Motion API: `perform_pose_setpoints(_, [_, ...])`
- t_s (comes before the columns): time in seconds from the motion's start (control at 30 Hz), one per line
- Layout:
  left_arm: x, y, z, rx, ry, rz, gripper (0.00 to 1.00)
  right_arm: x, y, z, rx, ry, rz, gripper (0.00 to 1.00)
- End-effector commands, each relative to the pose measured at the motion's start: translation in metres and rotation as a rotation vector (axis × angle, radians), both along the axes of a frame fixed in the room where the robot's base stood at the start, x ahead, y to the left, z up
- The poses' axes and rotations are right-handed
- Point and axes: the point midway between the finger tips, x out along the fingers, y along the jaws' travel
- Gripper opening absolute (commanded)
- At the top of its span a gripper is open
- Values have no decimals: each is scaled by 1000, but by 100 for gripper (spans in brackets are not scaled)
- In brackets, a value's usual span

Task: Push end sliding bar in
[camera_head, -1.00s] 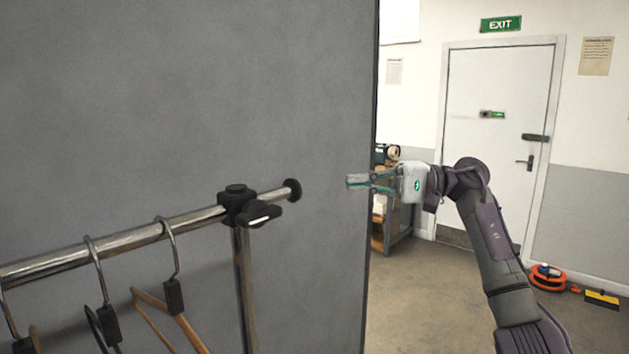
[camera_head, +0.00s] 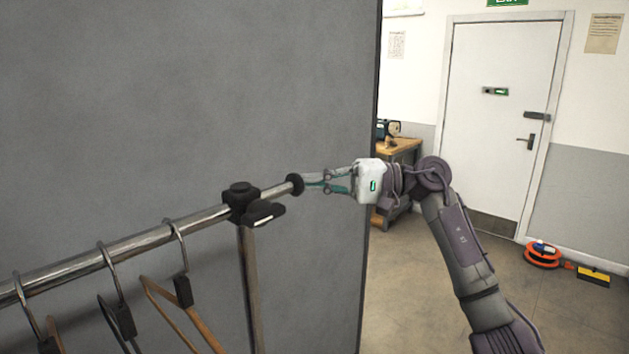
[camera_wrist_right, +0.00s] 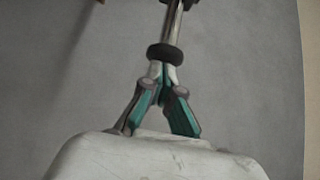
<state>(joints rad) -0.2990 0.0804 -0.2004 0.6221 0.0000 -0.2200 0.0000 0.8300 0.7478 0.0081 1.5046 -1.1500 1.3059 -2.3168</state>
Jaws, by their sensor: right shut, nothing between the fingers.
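The end sliding bar (camera_head: 275,193) is a thin metal rod with a round black end cap (camera_head: 295,184). It sticks out a short way to the right of a black clamp (camera_head: 243,203) on the garment rail. My right gripper (camera_head: 306,181) is shut and empty, with its fingertips at the cap's outer face, in line with the bar. In the right wrist view the fingertips (camera_wrist_right: 167,72) meet the cap (camera_wrist_right: 165,53), and the bar (camera_wrist_right: 174,25) runs on beyond it. Whether they press on it, I cannot tell. My left gripper is not in view.
Hangers (camera_head: 184,292) hang on the rail (camera_head: 140,243) at the left. A grey panel (camera_head: 200,90) stands behind the rail. A wooden workbench (camera_head: 402,146) is beyond the panel's edge. An orange cable reel (camera_head: 543,256) lies on the floor by the white door (camera_head: 497,120).

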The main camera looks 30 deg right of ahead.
Motion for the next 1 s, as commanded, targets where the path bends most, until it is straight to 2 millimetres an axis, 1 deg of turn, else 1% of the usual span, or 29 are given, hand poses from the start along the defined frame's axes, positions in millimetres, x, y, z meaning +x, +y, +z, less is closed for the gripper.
perform_pose_setpoints(0.07, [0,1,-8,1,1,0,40,-2,7,-3,-4,-3,1,0])
perform_pose_setpoints(0.23, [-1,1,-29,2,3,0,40,-12,34,-4,-5,-6,2,0])
perform_pose_setpoints(0.3, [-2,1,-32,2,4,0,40,-15,41,-3,-4,-5,2,0])
perform_pose_setpoints(0.43, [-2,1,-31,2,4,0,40,-17,46,0,-3,-2,3,0])
perform_pose_setpoints(0.77, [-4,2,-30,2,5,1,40,-17,42,0,-2,-1,1,0])
perform_pose_setpoints(0.87, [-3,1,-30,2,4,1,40,-21,33,0,-1,-2,-1,0])
perform_pose_setpoints(1.0, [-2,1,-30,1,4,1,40,-32,8,-1,-1,2,-4,0])
